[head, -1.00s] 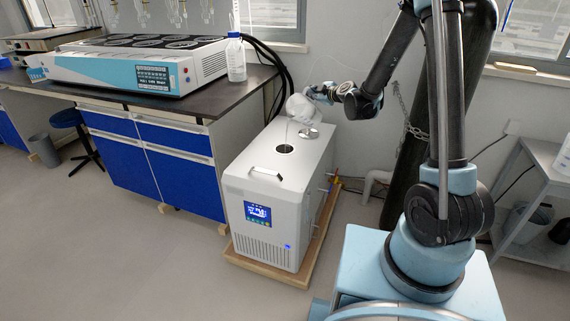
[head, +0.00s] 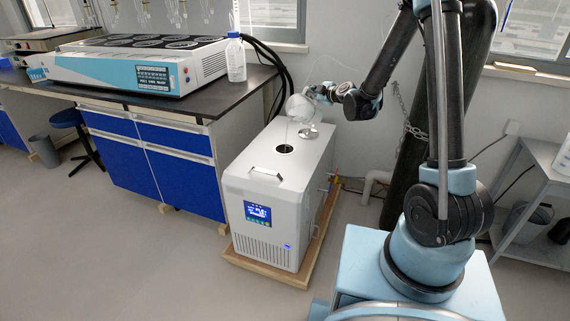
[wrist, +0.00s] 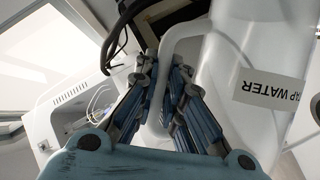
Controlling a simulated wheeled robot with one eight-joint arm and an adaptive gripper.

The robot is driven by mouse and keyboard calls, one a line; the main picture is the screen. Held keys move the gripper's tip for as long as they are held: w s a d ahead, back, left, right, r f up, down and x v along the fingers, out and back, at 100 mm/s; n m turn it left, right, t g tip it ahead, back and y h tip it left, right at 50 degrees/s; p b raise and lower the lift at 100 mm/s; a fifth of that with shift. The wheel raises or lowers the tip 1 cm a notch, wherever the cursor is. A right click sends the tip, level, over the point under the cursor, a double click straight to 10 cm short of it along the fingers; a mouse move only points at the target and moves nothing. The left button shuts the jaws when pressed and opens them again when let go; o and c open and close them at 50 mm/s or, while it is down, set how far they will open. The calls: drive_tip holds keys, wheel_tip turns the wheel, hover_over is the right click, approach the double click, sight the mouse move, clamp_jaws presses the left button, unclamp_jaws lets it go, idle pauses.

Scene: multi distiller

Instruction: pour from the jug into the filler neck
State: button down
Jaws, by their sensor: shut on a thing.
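The white jug (head: 299,107) is tilted above the back of the grey chiller box (head: 262,172). Its "TAP WATER" label and handle show large in the wrist view (wrist: 232,60). My gripper (head: 320,93) is shut on the jug's handle; its blue finger pads clasp the handle in the wrist view (wrist: 160,105). The filler neck (head: 284,149) is a dark round opening in the chiller's top, below and slightly left of the jug. A faint thin stream seems to run from the jug's mouth toward it. The jug's mouth is not clear.
A round metal cap (head: 308,132) lies on the chiller top, right of the neck. The bench (head: 222,97) with a clear bottle (head: 235,60) stands to the left. Black hoses (head: 284,78) hang behind.

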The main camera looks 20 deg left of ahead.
drive_tip(key=shift+s+a+r, duration=0.1)
drive_tip(key=shift+s, duration=0.05)
idle(0.9)
drive_tip(key=shift+s+a+f+n+t, duration=0.25)
drive_tip(key=shift+s+f+n+t, duration=0.3)
drive_tip(key=shift+n, duration=0.25)
idle(4.6)
drive_tip(key=shift+s+a+r, duration=0.1)
drive_tip(key=shift+s, duration=0.15)
idle(1.3)
